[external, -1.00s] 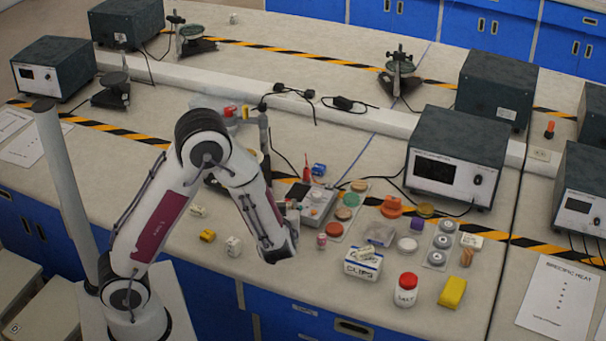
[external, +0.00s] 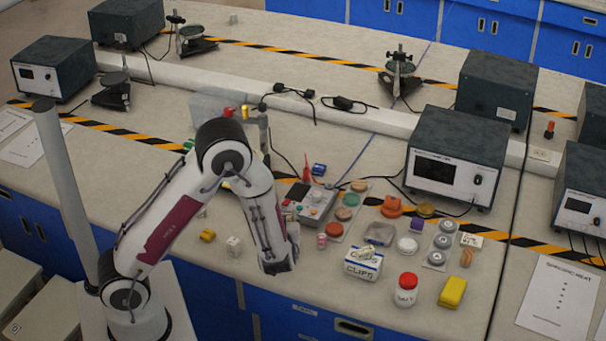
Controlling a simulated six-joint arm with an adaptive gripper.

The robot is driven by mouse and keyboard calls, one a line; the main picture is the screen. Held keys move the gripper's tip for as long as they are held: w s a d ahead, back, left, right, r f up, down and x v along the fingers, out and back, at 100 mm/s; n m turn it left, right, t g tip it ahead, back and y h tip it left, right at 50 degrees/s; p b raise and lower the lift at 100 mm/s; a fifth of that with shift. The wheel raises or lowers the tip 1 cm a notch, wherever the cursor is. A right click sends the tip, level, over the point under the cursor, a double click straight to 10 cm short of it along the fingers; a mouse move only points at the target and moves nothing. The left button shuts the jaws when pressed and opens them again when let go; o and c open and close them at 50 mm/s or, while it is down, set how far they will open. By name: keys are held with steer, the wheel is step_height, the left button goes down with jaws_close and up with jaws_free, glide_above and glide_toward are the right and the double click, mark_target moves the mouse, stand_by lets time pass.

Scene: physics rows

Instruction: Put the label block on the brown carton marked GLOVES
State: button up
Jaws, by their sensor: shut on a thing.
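My gripper (external: 280,264) is at the low end of my arm, left of the white CLIPS box and above the front of the bench. The wrist hides most of its fingers. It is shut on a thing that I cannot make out. I cannot pick out a brown carton marked GLOVES. A small white block with dark marks (external: 233,245) lies left of the gripper, and a white block with dark lettering (external: 472,240) lies far to the right; I cannot tell whether either is the label block.
The white CLIPS box (external: 363,264), a red-lidded jar (external: 405,289) and a yellow block (external: 452,292) stand to the right. A grey control box (external: 312,203) is behind the wrist. A yellow piece (external: 207,235) lies left. Bench instruments (external: 455,155) stand behind.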

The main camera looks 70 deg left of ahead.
steer(key=o, duration=0.8)
steer(key=shift+f, duration=0.1)
steer(key=shift+o, duration=0.2)
steer(key=shift+d+r, duration=0.2)
steer(key=shift+r, duration=0.05)
steer(key=v, duration=1.1)
steer(key=shift+d+r, duration=0.2)
steer(key=shift+d, duration=0.05)
steer(key=shift+s, duration=0.15)
